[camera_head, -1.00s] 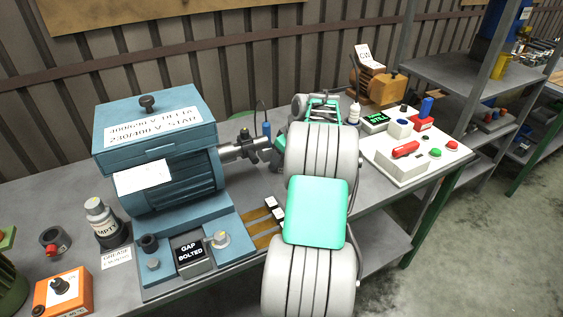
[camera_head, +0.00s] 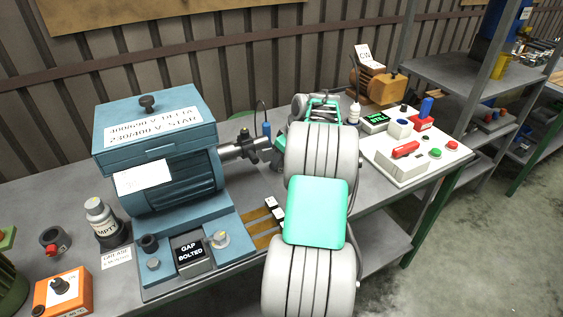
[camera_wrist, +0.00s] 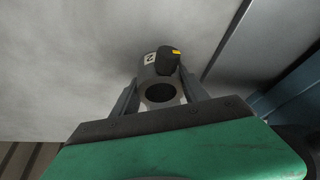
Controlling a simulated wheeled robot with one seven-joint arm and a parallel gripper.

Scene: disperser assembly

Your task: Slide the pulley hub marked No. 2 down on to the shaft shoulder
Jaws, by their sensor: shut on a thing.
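In the wrist view my gripper (camera_wrist: 160,97) is shut on a grey cylindrical hub (camera_wrist: 149,77). The hub's dark round bore faces the camera, and a pale tag with a mark like a 2 is on its side. A black part with a yellow mark (camera_wrist: 168,59) sits against the hub's upper side. In the head view a grey metal shaft (camera_head: 232,151) sticks out to the right of the blue motor (camera_head: 170,175), with dark parts at its right end. My arm hides much of the space beside it. I cannot tell whether the hub touches the shaft or its shoulder.
A block marked GAP BOLTED (camera_head: 190,254) sits at the motor's front. A grey bottle (camera_head: 101,217) and an orange box (camera_head: 62,293) stand to the left. A white control box (camera_head: 404,170) and a brown machine (camera_head: 377,84) stand to the right on the bench.

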